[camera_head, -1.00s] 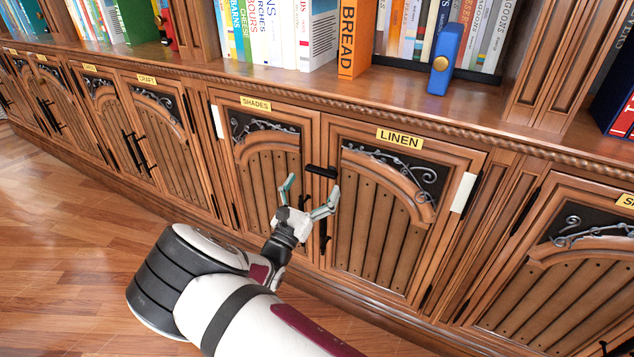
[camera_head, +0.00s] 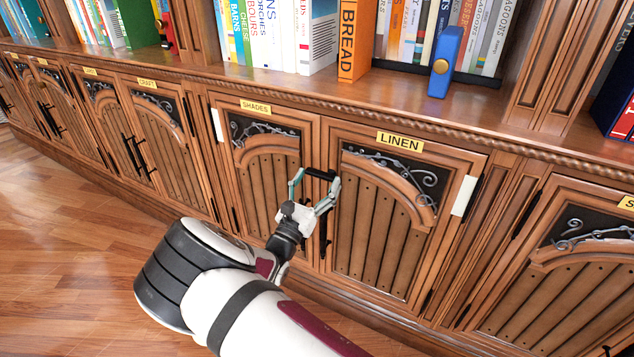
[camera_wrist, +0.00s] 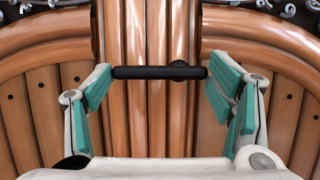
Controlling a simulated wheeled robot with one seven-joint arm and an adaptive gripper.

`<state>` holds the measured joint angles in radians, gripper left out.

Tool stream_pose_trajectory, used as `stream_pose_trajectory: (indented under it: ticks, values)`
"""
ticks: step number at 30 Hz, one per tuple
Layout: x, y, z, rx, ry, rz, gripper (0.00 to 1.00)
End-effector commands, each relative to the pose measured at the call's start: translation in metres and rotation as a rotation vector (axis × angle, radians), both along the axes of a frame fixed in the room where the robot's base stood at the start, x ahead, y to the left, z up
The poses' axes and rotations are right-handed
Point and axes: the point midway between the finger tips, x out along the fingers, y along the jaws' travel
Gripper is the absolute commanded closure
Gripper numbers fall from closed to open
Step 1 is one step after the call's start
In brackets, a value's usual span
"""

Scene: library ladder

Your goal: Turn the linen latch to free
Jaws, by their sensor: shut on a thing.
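The linen latch is a black bar (camera_head: 320,174) lying level across the seam between the SHADES door (camera_head: 268,180) and the LINEN door (camera_head: 375,235). In the wrist view the latch (camera_wrist: 150,72) spans the gap between my fingers, its pivot knob right of its middle. My gripper (camera_head: 316,178) is shut on the latch, with one teal-padded finger at each end of the bar. Both fingers (camera_wrist: 160,74) show in the wrist view, the left pad touching the left end and the right pad at the right end.
Black door handles (camera_head: 324,235) hang below the latch, partly behind my gripper. The LINEN label (camera_head: 400,141) sits above its door, the SHADES label (camera_head: 256,106) to the left. A shelf ledge with books and a blue bookend (camera_head: 446,62) runs above. The wooden floor (camera_head: 70,240) at left is clear.

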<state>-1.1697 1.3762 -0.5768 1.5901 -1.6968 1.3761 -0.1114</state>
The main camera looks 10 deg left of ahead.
Motion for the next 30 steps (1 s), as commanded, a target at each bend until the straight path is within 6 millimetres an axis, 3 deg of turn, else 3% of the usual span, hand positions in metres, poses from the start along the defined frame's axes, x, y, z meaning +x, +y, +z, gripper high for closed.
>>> stream_pose_trajectory:
  ticks: [11,30]
  values:
    - [0.001,0.001,0.004,0.155,-0.056,0.001,0.53]
    - [0.001,0.000,0.017,0.718,-0.259,0.001,0.53]
